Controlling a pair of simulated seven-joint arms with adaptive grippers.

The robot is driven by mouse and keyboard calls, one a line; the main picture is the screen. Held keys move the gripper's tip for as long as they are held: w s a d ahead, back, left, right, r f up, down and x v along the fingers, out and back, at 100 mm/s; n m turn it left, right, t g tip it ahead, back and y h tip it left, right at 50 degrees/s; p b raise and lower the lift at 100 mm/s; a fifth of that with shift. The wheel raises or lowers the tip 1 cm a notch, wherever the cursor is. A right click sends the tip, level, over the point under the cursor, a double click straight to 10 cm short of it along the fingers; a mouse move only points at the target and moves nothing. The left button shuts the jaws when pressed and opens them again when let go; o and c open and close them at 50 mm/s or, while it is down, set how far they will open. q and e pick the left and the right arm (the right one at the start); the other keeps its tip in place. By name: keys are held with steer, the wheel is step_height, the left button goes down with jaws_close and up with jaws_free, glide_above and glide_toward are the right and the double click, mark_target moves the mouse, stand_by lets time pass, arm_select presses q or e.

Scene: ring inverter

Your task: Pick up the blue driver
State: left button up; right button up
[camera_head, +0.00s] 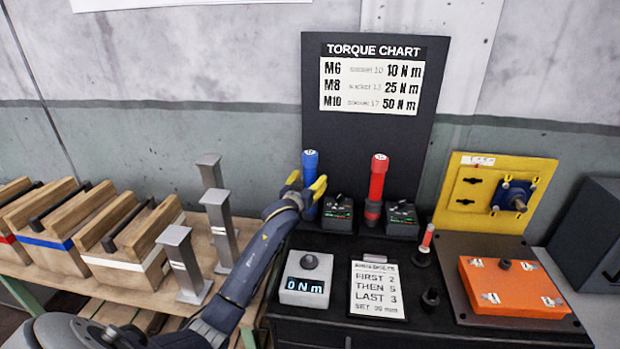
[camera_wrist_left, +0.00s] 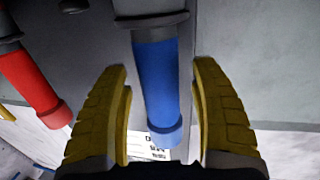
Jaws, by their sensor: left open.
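The blue driver (camera_head: 310,166) stands upright in its dark dock at the back of the black bench, left of the red driver (camera_head: 378,177). My left gripper (camera_head: 307,188) is open at the blue driver, with yellow fingers on either side of it. In the left wrist view, the blue driver (camera_wrist_left: 157,85) lies between the two spread yellow fingers (camera_wrist_left: 160,105), with a visible gap on each side. The red driver (camera_wrist_left: 32,88) also shows at the left of that view. My right gripper is not in view.
A torque chart board (camera_head: 370,80) rises behind the drivers. A torque readout box (camera_head: 306,278) and a bolt-order card (camera_head: 377,290) stand in front. An orange box (camera_head: 512,285) and yellow panel (camera_head: 480,200) are at right. Metal posts (camera_head: 182,265) and wooden blocks (camera_head: 130,250) stand left.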

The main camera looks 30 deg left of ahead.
arm_select(q)
steer(key=shift+w, duration=0.15)
jaws_close()
steer(key=shift+r, duration=0.15)
stand_by(0.5)
